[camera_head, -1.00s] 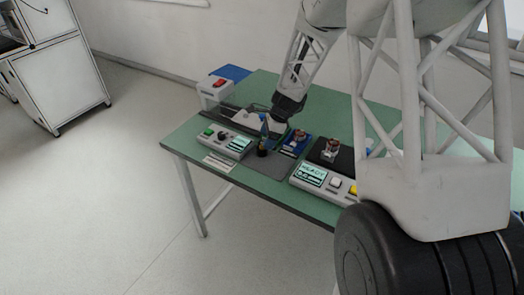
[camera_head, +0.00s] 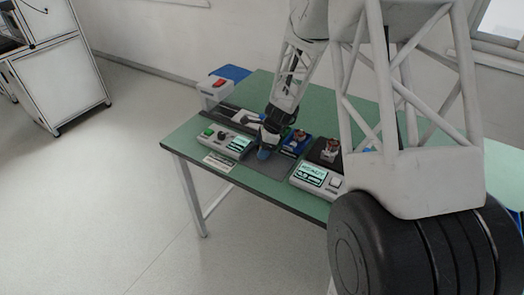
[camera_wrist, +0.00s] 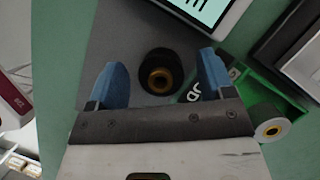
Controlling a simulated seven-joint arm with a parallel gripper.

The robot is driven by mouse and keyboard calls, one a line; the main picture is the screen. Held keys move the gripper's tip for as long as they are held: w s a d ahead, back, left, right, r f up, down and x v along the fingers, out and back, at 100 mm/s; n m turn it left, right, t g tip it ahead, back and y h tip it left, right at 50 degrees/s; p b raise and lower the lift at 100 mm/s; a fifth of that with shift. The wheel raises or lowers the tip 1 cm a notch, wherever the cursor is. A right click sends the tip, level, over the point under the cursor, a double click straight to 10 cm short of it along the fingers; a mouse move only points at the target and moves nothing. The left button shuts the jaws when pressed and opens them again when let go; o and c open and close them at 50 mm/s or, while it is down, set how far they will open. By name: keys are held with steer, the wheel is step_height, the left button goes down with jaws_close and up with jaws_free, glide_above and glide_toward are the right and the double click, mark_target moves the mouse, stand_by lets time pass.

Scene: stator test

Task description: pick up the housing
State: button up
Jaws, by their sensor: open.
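The housing looks to be the short black cylinder (camera_wrist: 159,71) with a copper-coloured ring inside, standing on a grey mat (camera_wrist: 110,38) in the wrist view. My gripper (camera_wrist: 160,75) is open, with one blue finger left of the cylinder and the other right of it. Gaps show on both sides, and I see no contact. In the head view my gripper (camera_head: 264,152) is low over the mat at the table's front part, and it hides the cylinder there.
A device with a lit screen (camera_head: 312,176) stands right of the mat, and another device (camera_head: 222,138) stands left. A blue fixture (camera_head: 296,143) is behind the mat. In the wrist view, a green holder (camera_wrist: 245,84) with a pale ringed part (camera_wrist: 268,125) lies close to the right finger.

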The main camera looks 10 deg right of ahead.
steer(key=shift+c, duration=0.4)
steer(key=c, duration=0.9)
steer(key=shift+r, duration=0.1)
steer(key=shift+r, duration=0.75)
step_height(320, 180, up, 2)
steer(key=shift+r, duration=0.1)
steer(key=s, duration=1)
steer(key=s+r, duration=0.1)
steer(key=s, duration=0.5)
steer(key=shift+a, duration=0.1)
steer(key=shift+w, duration=0.1)
